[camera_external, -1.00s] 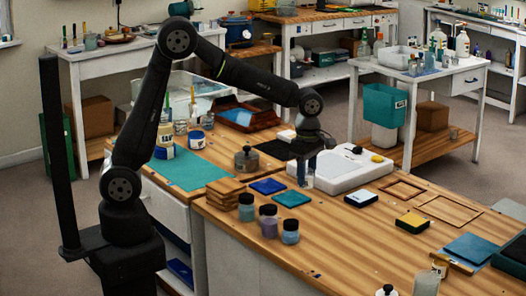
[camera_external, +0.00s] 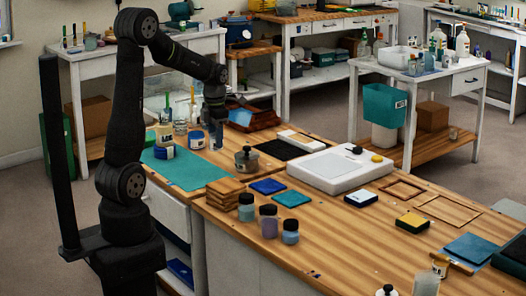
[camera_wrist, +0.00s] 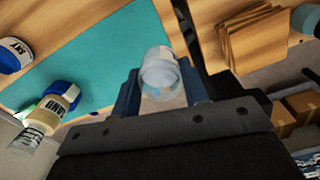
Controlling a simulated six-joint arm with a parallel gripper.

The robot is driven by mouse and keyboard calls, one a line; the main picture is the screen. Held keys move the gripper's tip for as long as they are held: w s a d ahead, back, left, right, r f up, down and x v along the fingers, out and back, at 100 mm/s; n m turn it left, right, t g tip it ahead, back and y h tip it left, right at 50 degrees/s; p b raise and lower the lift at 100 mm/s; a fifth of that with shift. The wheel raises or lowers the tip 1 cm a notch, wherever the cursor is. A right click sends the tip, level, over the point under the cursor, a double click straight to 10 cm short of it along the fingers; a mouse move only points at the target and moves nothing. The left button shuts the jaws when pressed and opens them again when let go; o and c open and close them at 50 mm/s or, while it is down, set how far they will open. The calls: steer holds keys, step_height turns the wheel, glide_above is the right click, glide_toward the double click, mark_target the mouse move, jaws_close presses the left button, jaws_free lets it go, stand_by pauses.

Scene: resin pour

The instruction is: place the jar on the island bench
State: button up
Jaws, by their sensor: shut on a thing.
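My gripper (camera_wrist: 161,85) is shut on a small clear jar with a whitish rim, the jar (camera_wrist: 160,68), held between its two blue fingers in the wrist view. In the external view my gripper (camera_external: 216,146) points down over the back left worktop, just right of a blue-and-white tub (camera_external: 197,140). The jar is hard to make out there. The large wooden bench (camera_external: 345,235) at the front, which looks like the island bench, is to the right of and nearer than my gripper. I cannot tell whether the jar touches the worktop.
A teal mat (camera_external: 190,170) lies on the left worktop, with a metal pot (camera_external: 247,160) to its right. The front bench carries stacked wooden pieces (camera_external: 225,192), dark-lidded jars (camera_external: 268,222) and a white slab (camera_external: 325,171). Bare wood shows in the front bench's middle.

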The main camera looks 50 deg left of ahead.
steer(key=s+a+f, duration=0.1)
steer(key=a+f, duration=0.1)
steer(key=a, duration=0.3)
steer(key=s+a+f+n, duration=0.1)
steer(key=s+a+f, duration=0.1)
steer(key=a, duration=0.3)
steer(key=s+a+f+n, duration=0.1)
steer(key=a+f, duration=0.2)
steer(key=a, duration=0.3)
steer(key=shift+s, duration=0.35)
steer(key=shift+a+f, duration=0.1)
steer(key=shift+f, duration=1.9)
steer(key=o, duration=0.5)
steer(key=shift+f, duration=0.15)
steer(key=o, duration=0.5)
steer(key=shift+c, duration=0.2)
step_height(320, 180, up, 12)
steer(key=shift+r, duration=0.2)
